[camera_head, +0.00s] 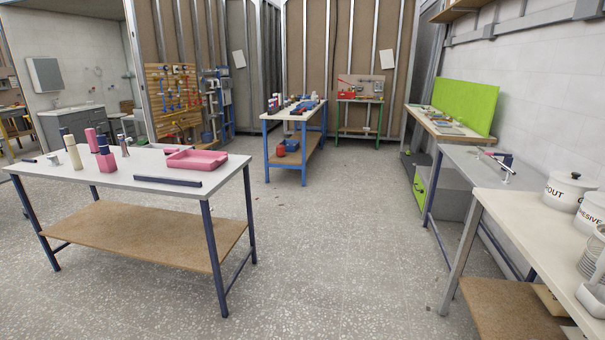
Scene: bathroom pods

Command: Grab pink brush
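I cannot make out a pink brush for certain. Pink things stand on the white-topped table (130,172) at the left. One is a shallow pink tray (197,159) near its right end. One is a pink bottle-like item with a dark top (106,160), and another pink cylinder (91,140) stands behind it. They are too small to tell more. Neither of my grippers shows in the head view.
A dark bar (168,181) lies at that table's front edge. A blue-framed bench (308,112) with small items stands further back. Benches line the right wall, with white canisters (565,190) on the nearest. The grey speckled floor (340,240) between is clear.

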